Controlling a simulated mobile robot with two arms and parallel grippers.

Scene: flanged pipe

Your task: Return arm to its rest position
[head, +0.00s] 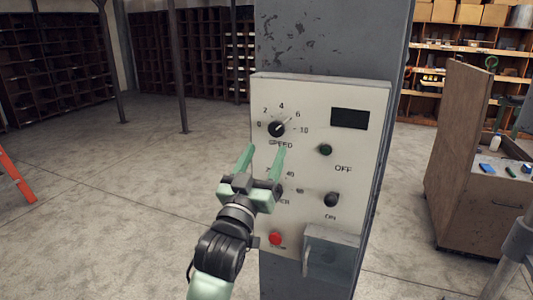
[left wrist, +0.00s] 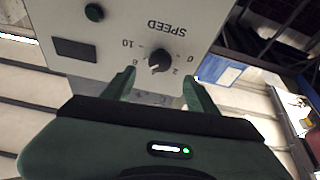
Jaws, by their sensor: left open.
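My left gripper (head: 262,163) is open and empty, with its two green fingers pointing up in front of the control panel (head: 365,95). It covers part of a lower dial on the panel. The SPEED knob (head: 277,129) sits just above and between the fingertips in the head view. In the left wrist view the panel appears upside down, and the SPEED knob (left wrist: 160,62) shows beyond the fingers (left wrist: 163,82), with no finger seen gripping it. My right gripper is not in view.
The panel also bears a dark display (head: 349,118), a green button (head: 326,150), a dark ON knob (head: 331,200), a red button (head: 275,238) and a grey box with a handle (head: 332,255). A wooden cabinet (head: 465,160) stands at right. Open floor (head: 110,170) lies left.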

